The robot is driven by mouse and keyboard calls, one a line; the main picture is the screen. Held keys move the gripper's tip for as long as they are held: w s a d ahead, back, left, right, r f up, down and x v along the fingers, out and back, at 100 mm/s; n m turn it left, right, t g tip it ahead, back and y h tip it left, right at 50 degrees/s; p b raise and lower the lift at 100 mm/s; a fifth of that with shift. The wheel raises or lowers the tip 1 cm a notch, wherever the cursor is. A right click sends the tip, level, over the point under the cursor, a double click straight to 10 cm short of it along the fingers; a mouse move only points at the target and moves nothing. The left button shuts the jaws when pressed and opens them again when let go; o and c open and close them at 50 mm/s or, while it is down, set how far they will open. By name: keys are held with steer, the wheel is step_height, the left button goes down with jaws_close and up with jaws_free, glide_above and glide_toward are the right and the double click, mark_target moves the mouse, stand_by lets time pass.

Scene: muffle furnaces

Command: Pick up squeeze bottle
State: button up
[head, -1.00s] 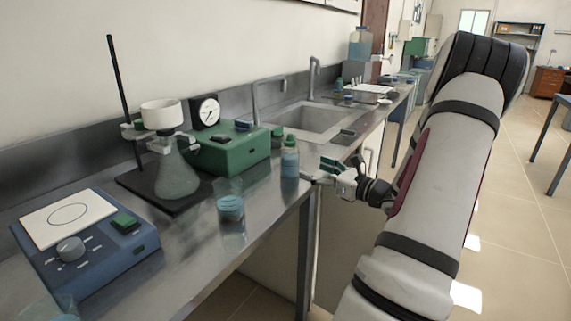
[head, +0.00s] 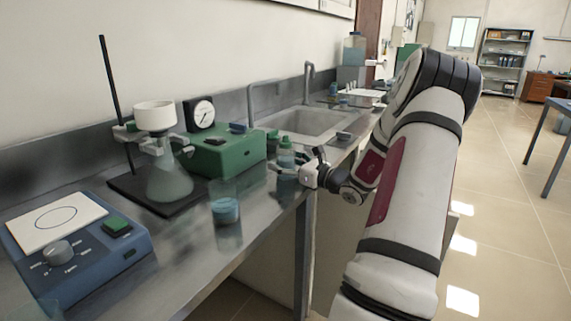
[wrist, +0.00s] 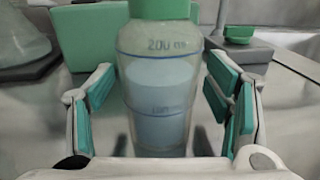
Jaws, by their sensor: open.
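The squeeze bottle (head: 286,156) stands upright on the steel counter, with a green cap and pale blue liquid inside. In the wrist view the bottle (wrist: 158,85) fills the middle, with a 200 mark near its shoulder.
A beaker of blue liquid (head: 225,208) stands nearer on the counter (head: 190,245). A flask with a funnel (head: 168,178) and a blue hotplate (head: 80,240) are at left. A sink (head: 305,122) lies beyond.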

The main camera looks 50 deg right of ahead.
mark_target(285, 150)
jaws_close()
steer(key=shift+r, duration=0.15)
steer(key=shift+r, duration=0.25)
step_height(285, 150, up, 3)
steer(key=shift+r+p, duration=0.1)
steer(key=shift+p, duration=0.55)
steer(key=s+a+r+p, duration=0.1)
steer(key=s+a+p, duration=0.1)
steer(key=s+a, duration=0.7)
steer(key=s, duration=0.4)
steer(key=shift+s, duration=0.2)
